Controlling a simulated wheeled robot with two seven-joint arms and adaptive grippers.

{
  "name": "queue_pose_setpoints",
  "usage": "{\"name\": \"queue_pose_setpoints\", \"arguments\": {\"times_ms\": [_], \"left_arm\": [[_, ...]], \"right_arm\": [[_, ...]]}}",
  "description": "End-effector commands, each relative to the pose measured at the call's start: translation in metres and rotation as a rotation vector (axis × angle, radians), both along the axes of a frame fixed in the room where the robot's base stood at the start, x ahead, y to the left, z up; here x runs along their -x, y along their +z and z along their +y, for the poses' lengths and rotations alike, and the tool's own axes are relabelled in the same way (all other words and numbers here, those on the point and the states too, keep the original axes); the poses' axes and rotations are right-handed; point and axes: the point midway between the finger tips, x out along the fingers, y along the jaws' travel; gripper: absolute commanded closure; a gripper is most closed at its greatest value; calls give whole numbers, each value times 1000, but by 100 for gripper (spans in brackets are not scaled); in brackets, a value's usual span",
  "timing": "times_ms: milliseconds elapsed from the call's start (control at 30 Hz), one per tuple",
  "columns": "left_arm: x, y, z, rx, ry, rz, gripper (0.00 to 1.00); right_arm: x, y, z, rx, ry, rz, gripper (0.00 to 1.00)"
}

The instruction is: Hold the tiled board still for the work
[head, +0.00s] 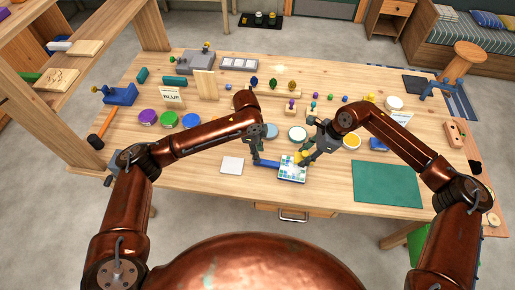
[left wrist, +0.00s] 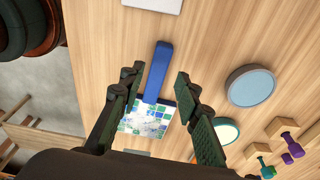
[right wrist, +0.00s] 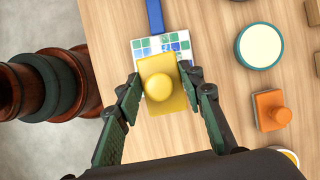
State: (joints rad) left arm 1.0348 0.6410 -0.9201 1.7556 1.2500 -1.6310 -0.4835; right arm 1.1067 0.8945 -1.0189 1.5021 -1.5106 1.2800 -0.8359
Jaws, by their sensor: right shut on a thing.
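The tiled board (head: 291,177) lies flat near the table's front edge, with blue, green and white tiles smeared whitish. A blue handle (head: 266,163) sticks out from its left side. In the left wrist view, my left gripper (left wrist: 160,78) is open, its fingers apart on either side of the blue handle (left wrist: 158,70); I cannot tell whether they touch it. My right gripper (right wrist: 163,82) is shut on a yellow block with a round knob (right wrist: 160,90), held over part of the tiled board (right wrist: 150,47). Block contact with the tiles is unclear.
A white card (head: 232,165) lies left of the board and a green mat (head: 387,184) to the right. Round tubs (head: 298,133) stand just behind. An orange knobbed block (right wrist: 270,110) sits close by the right gripper. Bare wood lies between.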

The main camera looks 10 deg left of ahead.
Motion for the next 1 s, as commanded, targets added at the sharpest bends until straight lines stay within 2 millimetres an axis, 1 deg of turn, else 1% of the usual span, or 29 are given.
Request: {"name": "queue_pose_setpoints", "arguments": {"times_ms": [33,300,433,600,1000], "left_arm": [[1,-9,-1,0,1,3,70],[1,-42,-6,1,1,1,70],[1,-52,-8,2,2,0,70],[0,-58,-9,1,1,-2,70],[0,-57,-9,2,2,-2,97]], "right_arm": [[0,0,0,0,0,0,84],[0,0,0,0,0,0,84],[0,0,0,0,0,0,84],[0,0,0,0,0,0,84],[0,0,0,0,0,0,84]]}}
